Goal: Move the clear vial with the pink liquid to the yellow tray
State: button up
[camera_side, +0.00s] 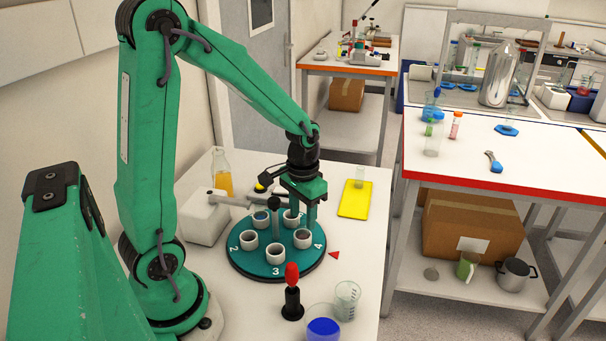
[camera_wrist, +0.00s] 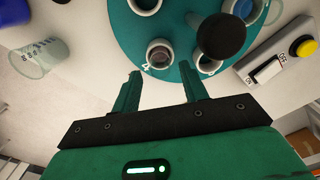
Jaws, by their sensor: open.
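A teal turntable (camera_side: 240,262) carries several white cups around a central post with a black knob. My gripper (camera_side: 310,222) is open and empty over its right side. In the wrist view, the fingertips (camera_wrist: 160,80) stand apart just short of a white cup (camera_wrist: 150,46) by the number 4. That cup has a dark, slightly pinkish inside; I cannot tell whether it is the vial with pink liquid. The yellow tray (camera_side: 352,203) lies right of the turntable. A vial with pink-red content (camera_side: 456,125) stands on the far bench.
A white box with a yellow button (camera_wrist: 303,47) sits beside the turntable. An orange-filled flask (camera_side: 223,175) stands behind. A red-topped black handle (camera_side: 292,290), a clear beaker (camera_side: 347,299) and a blue-filled container (camera_side: 323,328) stand in front. Bare table lies between turntable and tray.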

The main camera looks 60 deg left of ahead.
aim_at(303, 233)
jog(key=shift+f, duration=1.4)
jog(key=shift+c, duration=0.4)
grip_shut()
